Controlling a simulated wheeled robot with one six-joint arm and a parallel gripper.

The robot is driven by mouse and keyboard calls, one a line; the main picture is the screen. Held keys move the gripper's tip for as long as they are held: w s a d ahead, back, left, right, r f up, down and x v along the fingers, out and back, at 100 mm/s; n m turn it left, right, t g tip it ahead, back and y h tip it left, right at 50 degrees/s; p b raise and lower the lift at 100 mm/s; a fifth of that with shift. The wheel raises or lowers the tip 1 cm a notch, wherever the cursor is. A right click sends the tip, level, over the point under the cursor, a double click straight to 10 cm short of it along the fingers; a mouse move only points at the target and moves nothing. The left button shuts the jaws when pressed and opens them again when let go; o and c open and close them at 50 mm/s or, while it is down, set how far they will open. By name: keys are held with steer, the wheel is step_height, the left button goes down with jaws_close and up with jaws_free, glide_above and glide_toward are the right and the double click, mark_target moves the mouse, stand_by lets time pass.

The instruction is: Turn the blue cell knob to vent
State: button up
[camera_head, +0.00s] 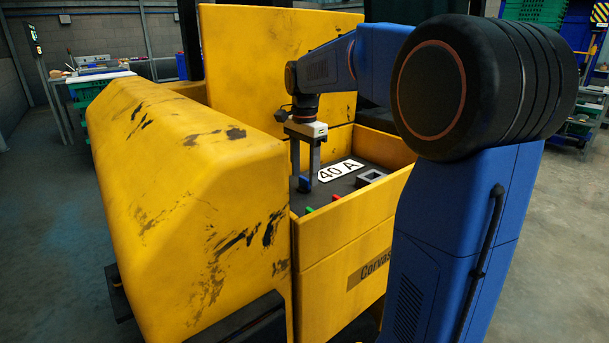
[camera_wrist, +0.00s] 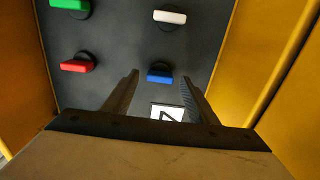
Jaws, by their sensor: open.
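The blue cell knob (camera_wrist: 159,76) is a small bar on a dark round base, on the dark panel. Its bar lies roughly crosswise in the wrist view. My gripper (camera_wrist: 160,82) is open, with one finger on each side of the blue knob in that view and gaps beside it. In the head view my gripper (camera_head: 305,178) points down into the yellow housing, and the blue knob (camera_head: 304,185) shows low between its fingers. I cannot tell how far the fingertips are above the panel. No vent mark is visible.
Red (camera_wrist: 77,66), green (camera_wrist: 70,4) and white (camera_wrist: 169,17) knobs sit nearby on the panel. A "40 A" plate (camera_head: 341,170) and a grey square frame (camera_head: 371,177) lie right of my gripper. Yellow walls (camera_head: 355,205) surround the panel, and a yellow hood (camera_head: 185,190) stands left.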

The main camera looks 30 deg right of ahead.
steer(key=shift+f, duration=0.7)
steer(key=c, duration=1.1)
steer(key=shift+o, duration=0.2)
